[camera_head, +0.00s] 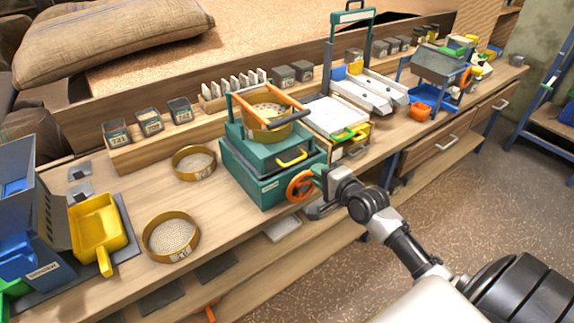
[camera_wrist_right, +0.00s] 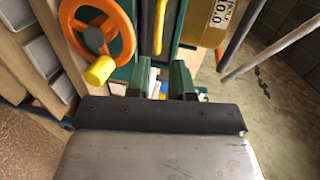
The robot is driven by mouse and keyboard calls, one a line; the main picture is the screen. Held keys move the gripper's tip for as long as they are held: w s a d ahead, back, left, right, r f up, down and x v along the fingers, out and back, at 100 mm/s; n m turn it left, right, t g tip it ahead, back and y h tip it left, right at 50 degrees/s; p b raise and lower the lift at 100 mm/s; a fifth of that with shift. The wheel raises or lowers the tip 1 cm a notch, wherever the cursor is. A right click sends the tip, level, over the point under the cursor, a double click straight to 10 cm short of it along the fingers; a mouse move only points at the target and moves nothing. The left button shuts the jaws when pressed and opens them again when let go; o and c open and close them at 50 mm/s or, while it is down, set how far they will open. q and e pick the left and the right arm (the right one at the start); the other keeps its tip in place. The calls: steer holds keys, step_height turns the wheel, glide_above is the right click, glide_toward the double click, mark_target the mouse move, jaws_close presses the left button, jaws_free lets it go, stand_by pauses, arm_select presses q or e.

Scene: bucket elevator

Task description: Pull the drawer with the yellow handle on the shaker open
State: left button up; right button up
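The shaker (camera_head: 262,183) is a teal box on the bench, with a brass sieve (camera_head: 268,115) clamped on top under an orange bar. Its yellow handle (camera_head: 291,158) is on the front of the upper part; the drawer looks shut. In the right wrist view, the yellow handle (camera_wrist_right: 158,28) lies ahead of the fingers. My right gripper (camera_head: 318,172) is just right of the handle, above and beside the orange handwheel (camera_head: 300,186). Its two green fingers (camera_wrist_right: 160,80) are apart with nothing between them. The handwheel's yellow knob (camera_wrist_right: 99,71) is left of the fingers. My left gripper is not visible.
Two loose sieves, one nearer (camera_head: 171,236) and one farther (camera_head: 194,163), lie left of the shaker. A yellow scoop (camera_head: 97,232) lies further left. A white-topped unit (camera_head: 335,115) with a green handle stands close on the right. Free floor lies in front of the bench.

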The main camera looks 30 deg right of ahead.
mark_target(298, 161)
steer(key=x, duration=0.4)
steer(key=shift+w+d+f, duration=0.15)
steer(key=shift+w+d, duration=0.2)
steer(key=shift+d, duration=0.05)
steer(key=x, duration=0.4)
steer(key=shift+w+a, duration=0.1)
steer(key=shift+a, duration=0.2)
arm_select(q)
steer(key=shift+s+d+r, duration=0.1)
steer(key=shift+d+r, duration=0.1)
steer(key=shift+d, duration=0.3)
arm_select(e)
steer(key=shift+w+f, duration=0.25)
steer(key=shift+w, duration=0.4)
steer(key=shift+c, duration=0.5)
steer(key=shift+c, duration=1.1)
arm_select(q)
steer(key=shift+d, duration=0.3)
arm_select(e)
jaws_close()
